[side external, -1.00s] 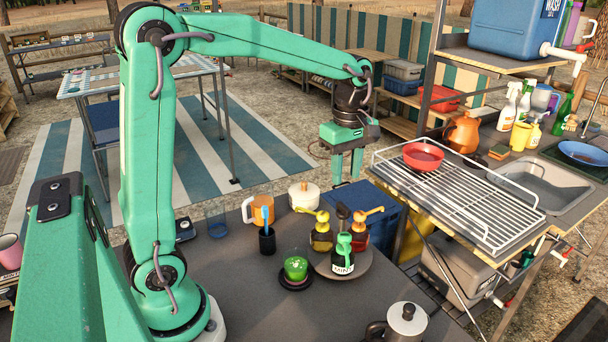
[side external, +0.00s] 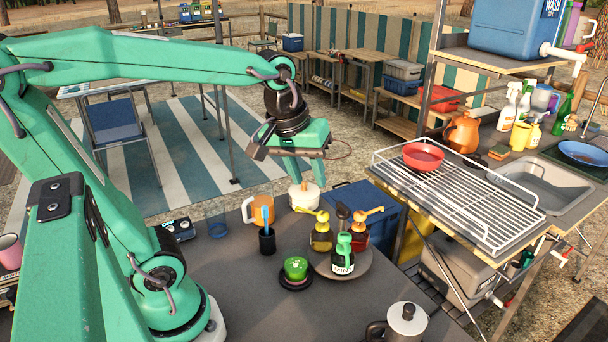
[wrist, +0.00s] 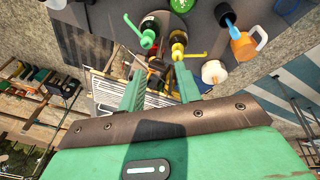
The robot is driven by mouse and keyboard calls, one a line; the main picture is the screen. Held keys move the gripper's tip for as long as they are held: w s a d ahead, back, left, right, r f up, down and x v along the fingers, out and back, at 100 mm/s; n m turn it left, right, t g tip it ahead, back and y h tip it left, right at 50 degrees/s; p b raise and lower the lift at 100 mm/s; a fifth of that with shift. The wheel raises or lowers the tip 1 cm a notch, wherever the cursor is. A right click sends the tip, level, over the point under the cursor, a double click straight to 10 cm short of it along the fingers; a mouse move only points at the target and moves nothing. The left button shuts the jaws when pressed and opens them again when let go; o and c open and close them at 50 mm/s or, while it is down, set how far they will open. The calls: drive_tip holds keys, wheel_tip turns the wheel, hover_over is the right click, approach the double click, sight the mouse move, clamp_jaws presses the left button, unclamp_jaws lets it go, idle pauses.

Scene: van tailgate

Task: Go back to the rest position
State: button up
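My gripper (side external: 306,178) hangs in the air above the far edge of the dark tailgate table (side external: 250,300), over the white lidded pot (side external: 305,197) in the side view. In the wrist view my gripper (wrist: 156,82) has its two green fingers apart, with nothing held between them. The yellow pump bottle (wrist: 178,45) shows beyond the gap. The fingertips look clear of the things on the table, though their exact height is hard to tell.
Several pump bottles (side external: 321,236) stand on a round tray (side external: 372,268). Beside it are an orange mug (side external: 258,211), a black cup (side external: 267,243) and a green item (side external: 296,268). A metal pot (side external: 407,320) stands in front. A wire rack (side external: 470,205) holding a red bowl (side external: 423,156) is right.

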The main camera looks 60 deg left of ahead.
drive_tip(key=s+f+m+t, duration=0.1)
drive_tip(key=s+m+t, duration=0.1)
drive_tip(key=s+m, duration=0.4)
drive_tip(key=shift+s+d+f+m, duration=0.25)
drive_tip(key=shift+d+m, duration=0.2)
drive_tip(key=shift+m, duration=0.25)
